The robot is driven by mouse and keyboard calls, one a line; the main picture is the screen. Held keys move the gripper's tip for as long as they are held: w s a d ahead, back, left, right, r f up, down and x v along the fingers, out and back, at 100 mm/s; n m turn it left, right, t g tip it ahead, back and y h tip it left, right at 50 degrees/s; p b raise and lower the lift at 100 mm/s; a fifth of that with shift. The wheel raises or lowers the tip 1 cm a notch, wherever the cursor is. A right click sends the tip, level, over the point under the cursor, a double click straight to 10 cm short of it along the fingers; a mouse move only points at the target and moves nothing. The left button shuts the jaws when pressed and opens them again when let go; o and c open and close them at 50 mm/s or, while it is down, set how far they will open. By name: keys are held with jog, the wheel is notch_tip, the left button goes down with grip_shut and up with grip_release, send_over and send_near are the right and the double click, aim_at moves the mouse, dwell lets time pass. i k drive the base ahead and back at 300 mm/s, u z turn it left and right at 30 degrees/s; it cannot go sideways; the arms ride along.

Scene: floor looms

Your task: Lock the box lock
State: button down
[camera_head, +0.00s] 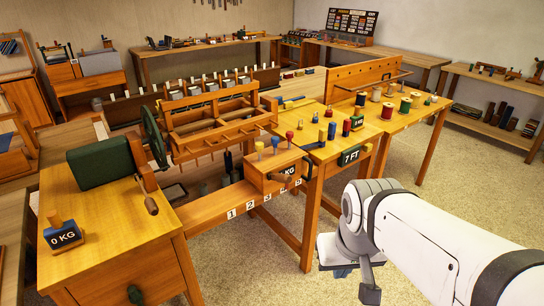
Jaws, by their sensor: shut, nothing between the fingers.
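I cannot tell for certain which part is the box lock. My gripper (370,292) is a dark, narrow shape at the lower right, below my white arm. It is shut and empty, and appears apart from the box, to its lower right. Its tips are small and partly cut off by the frame edge.
The loom frame (220,118) with a dark green wheel (154,138) stands left of the box. A 0 KG block (62,234) sits on the front left bench. A yellow table (405,118) with spools and a 7 FT label stands behind. Carpet (440,190) at right is clear.

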aim_at(287, 178)
jog(key=u, duration=0.5)
jog(key=i, duration=1.25)
jog(key=z, duration=0.55)
